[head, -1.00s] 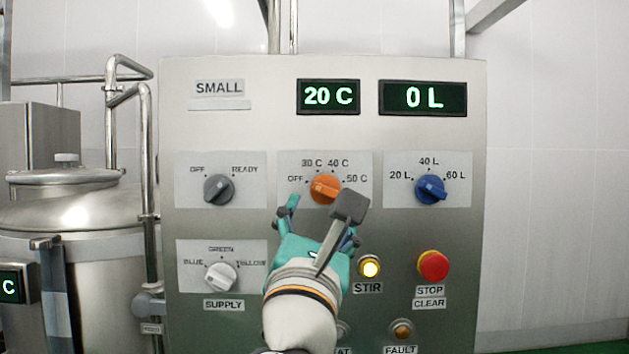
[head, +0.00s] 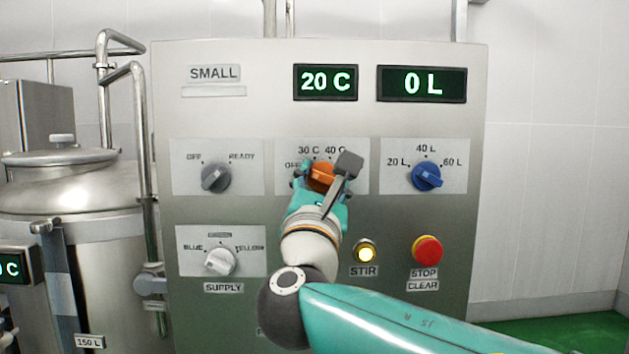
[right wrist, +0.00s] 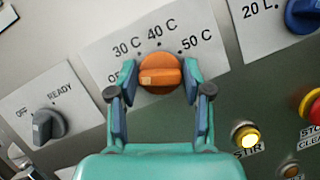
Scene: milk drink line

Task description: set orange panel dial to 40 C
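The orange dial (head: 321,176) sits on the white label plate in the upper middle of the steel panel. In the right wrist view the orange dial (right wrist: 160,74) shows its bar lying nearly level, with the pale mark at its left end toward OFF. The 40 C mark is at its upper side. My right gripper (right wrist: 159,80) is open, with one finger on each side of the dial and a small gap showing on both sides. In the head view my right gripper (head: 320,182) partly covers the dial. The temperature display (head: 326,82) reads 20 C. My left gripper is not in view.
A blue dial (head: 426,177) is to the right and a grey dial (head: 216,178) to the left. Below are the white supply dial (head: 220,261), the lit stir button (head: 366,252) and the red stop button (head: 427,250). A steel tank (head: 75,200) stands left of the panel.

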